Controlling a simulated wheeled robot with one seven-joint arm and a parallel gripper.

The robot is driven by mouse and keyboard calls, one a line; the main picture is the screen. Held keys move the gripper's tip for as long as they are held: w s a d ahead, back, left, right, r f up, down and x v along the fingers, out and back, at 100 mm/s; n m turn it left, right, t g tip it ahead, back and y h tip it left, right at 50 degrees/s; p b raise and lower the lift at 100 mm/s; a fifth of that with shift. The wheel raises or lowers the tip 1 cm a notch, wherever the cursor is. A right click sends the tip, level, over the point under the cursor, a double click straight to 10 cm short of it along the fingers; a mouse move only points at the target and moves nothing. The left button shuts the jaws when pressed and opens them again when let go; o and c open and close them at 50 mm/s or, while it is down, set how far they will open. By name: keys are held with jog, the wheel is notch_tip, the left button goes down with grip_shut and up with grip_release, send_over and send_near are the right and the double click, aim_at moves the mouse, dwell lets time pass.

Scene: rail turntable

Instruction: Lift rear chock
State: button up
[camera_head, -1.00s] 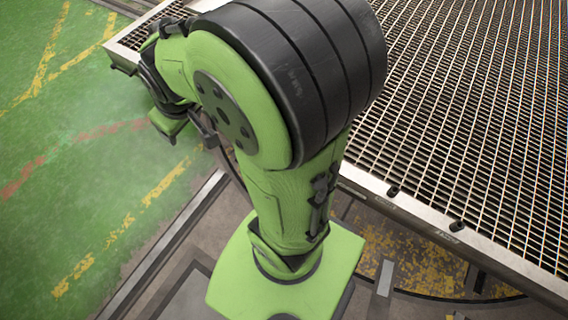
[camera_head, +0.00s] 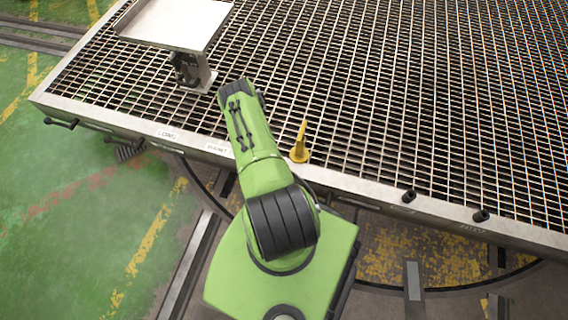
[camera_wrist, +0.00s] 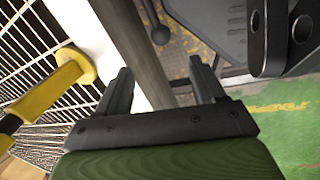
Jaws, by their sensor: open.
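I cannot pick out the rear chock with certainty in either view. A yellow upright piece (camera_head: 300,146) with a flared foot stands at the front edge of the grated deck, just right of my arm. A yellow piece with a round flange (camera_wrist: 72,68), probably the same one, lies left of my fingers in the wrist view. My gripper (camera_wrist: 162,84) is open, with nothing held between its fingers. A grey bar runs behind the gap between them. In the head view my arm hides the gripper.
The grated deck (camera_head: 400,95) fills the right and back, with a pale front rim. A pale panel on a post (camera_head: 178,20) stands on it at upper left. A dark ribbed block (camera_head: 128,152) sits by the rim. Green floor (camera_head: 90,235) lies open at left.

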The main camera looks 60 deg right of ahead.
jog(key=d+f+b, duration=0.1)
jog(key=f+b, duration=0.1)
jog(key=f, duration=0.2)
jog(key=f+b, duration=0.2)
jog(key=f, duration=0.3)
jog(key=d+f+b, duration=0.1)
jog(key=f+b, duration=0.1)
jog(key=f, duration=0.3)
jog(key=shift+d+f, duration=0.25)
jog(key=shift+d, duration=0.1)
jog(key=shift+r, duration=0.1)
grip_shut()
